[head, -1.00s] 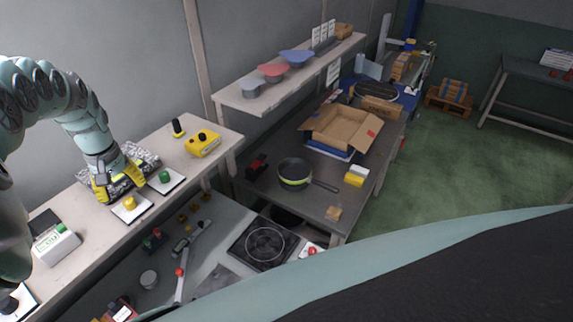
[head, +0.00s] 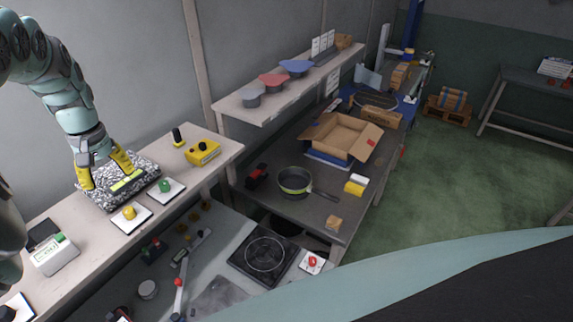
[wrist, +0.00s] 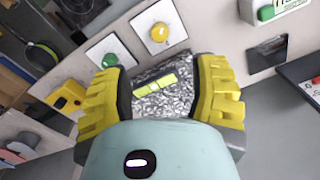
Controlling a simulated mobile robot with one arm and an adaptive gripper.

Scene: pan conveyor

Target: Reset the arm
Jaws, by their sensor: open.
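My gripper (head: 107,180) has yellow padded fingers that are spread apart with nothing between them. In the head view it hangs at the left, over a speckled black-and-white block (head: 118,200) on the pale bench. A yellow-green bar (head: 126,182) lies on top of the block. In the wrist view the bar (wrist: 154,86) and the speckled block (wrist: 170,97) show between the open fingers (wrist: 163,100), apart from them. The wrist housing hides part of the block.
Beside the block are a yellow button (head: 129,212) and a green button (head: 165,186) on white plates. A white box (head: 55,255) and a yellow box (head: 203,152) stand on the bench. A pan (head: 295,183) and an open carton (head: 343,136) are on the dark table.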

